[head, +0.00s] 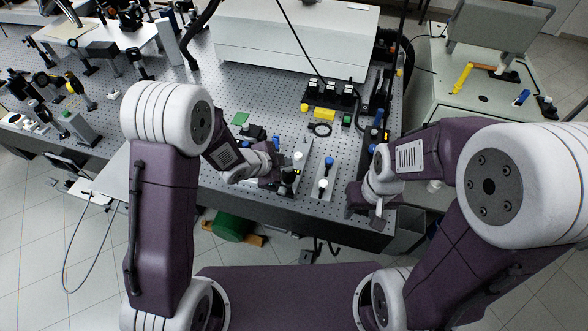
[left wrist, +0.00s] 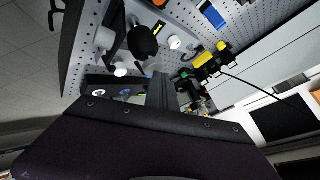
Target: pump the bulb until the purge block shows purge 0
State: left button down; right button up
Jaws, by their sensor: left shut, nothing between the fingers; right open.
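In the left wrist view a rounded black object (left wrist: 143,42), which looks like the bulb, sits beyond my fingertips, beside white knobs. I cannot make it out surely in the head view. My left gripper (head: 287,181) is over the front of the perforated table; its shut fingers also show in the left wrist view (left wrist: 158,88), empty. I cannot tell whether they touch anything. My right gripper (head: 375,207) is open near the table's front right corner, with no object visible in it. I cannot identify the purge block, and no purge reading is legible.
Pale plates with a white-topped post (head: 323,183) and a blue-topped post (head: 329,160) stand between my grippers. A yellow block (head: 320,113) with black units lies behind. A large white box (head: 290,55) fills the back. The perforated table (head: 270,95) has bare room at centre.

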pick_arm(q)
jog(key=shift+r+p, duration=0.65)
jog(key=shift+r, duration=0.45)
jog(key=shift+r, duration=0.1)
notch_tip(320, 180, up, 6)
jog(key=p, duration=0.5)
